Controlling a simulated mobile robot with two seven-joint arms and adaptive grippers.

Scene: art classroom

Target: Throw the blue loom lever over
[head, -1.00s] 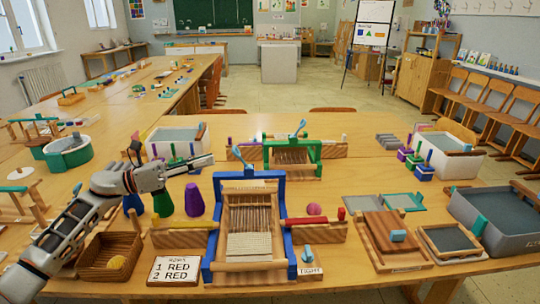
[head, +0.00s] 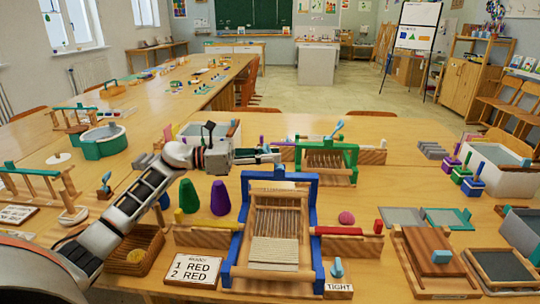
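The blue loom (head: 232,247) stands upright at the front middle of the table, with pale warp threads and a woven strip. Its blue lever (head: 278,174) appears as a small blue piece at the top bar; its exact tilt is hard to tell. My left gripper (head: 268,156) points right, just behind and above the loom's top bar as seen in the picture. Whether it touches the lever, and whether its fingers are apart, I cannot tell. My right gripper is not in view.
A green loom (head: 351,160) with a light blue lever (head: 338,128) stands behind. A TIGHT card (head: 338,288) and wooden boards (head: 430,262) lie right.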

